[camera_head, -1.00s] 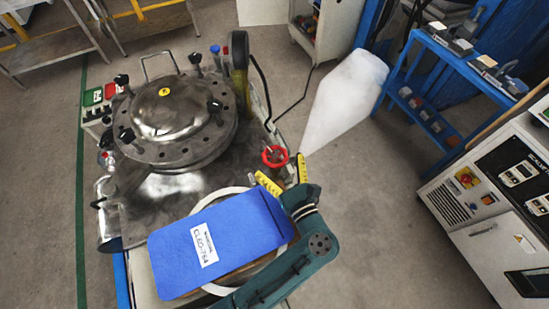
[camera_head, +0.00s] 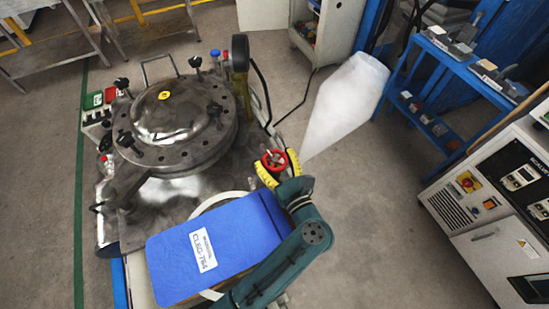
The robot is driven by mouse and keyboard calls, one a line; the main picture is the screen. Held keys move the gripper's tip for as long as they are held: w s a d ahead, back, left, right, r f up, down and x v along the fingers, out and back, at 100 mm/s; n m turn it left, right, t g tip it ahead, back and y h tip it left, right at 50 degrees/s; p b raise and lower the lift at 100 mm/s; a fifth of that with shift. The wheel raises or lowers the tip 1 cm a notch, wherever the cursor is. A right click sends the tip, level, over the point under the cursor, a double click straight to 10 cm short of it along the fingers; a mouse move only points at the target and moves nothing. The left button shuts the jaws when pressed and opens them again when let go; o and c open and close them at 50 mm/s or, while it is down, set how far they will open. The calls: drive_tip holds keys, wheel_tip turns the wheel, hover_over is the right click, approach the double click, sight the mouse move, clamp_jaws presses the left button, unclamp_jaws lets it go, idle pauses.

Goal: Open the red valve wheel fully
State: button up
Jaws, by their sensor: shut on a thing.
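The red valve wheel (camera_head: 274,160) is at the right edge of the machine's metal table, to the right of the domed metal vessel. My gripper (camera_head: 278,168) has yellow fingers, one on each side of the wheel, and is shut on it. The teal arm reaches up to it from the bottom of the view. The finger tips' exact contact with the wheel's rim is too small to see clearly.
The domed vessel (camera_head: 175,110) with black clamp knobs stands left of the wheel. A black hose (camera_head: 262,88) runs behind the wheel. A translucent white object (camera_head: 346,100) stands at right. Floor right of my arm is clear.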

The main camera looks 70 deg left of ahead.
drive_tip(key=shift+r+n+g+p, duration=0.25)
drive_tip(key=shift+n+g+p, duration=0.15)
drive_tip(key=shift+g+p, duration=0.45)
drive_tip(key=shift+f+n, duration=0.25)
drive_tip(key=shift+n, duration=0.05)
drive_tip(key=o, duration=1.1)
drive_tip(key=v, duration=1.2)
drive_tip(key=shift+w+r, duration=0.1)
drive_tip(key=shift+w, duration=0.05)
